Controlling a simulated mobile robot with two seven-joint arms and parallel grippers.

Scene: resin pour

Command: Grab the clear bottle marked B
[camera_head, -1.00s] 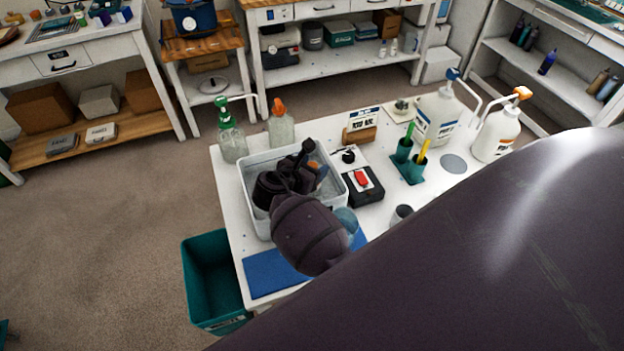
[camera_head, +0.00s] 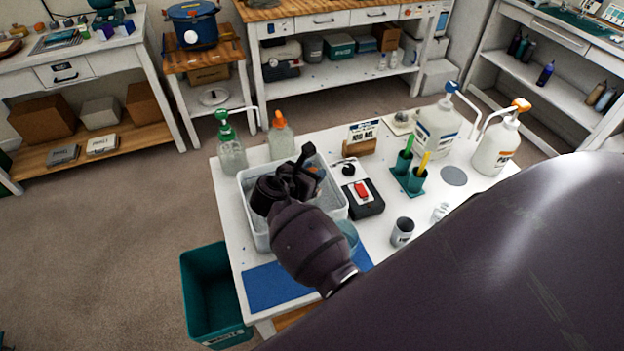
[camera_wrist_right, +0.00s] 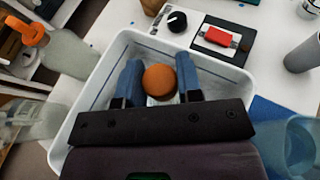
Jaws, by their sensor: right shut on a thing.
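My right gripper (camera_head: 302,172) reaches into the white tray (camera_head: 258,232) on the white table. In the right wrist view its two blue fingers are shut on a bottle with a round orange cap (camera_wrist_right: 160,82), one finger on each side. Below the cap, the body of this bottle is mostly hidden, and I cannot read a letter on it. In the head view the gripper and wrist cover most of it. My left gripper is not in view.
Behind the tray stand a green-topped pump bottle (camera_head: 231,150) and an orange-topped clear bottle (camera_head: 281,138). A black device with a red switch (camera_head: 362,196), a grey cup (camera_head: 402,231) and a blue mat (camera_head: 275,287) are nearby. A teal bin (camera_head: 208,300) stands left of the table.

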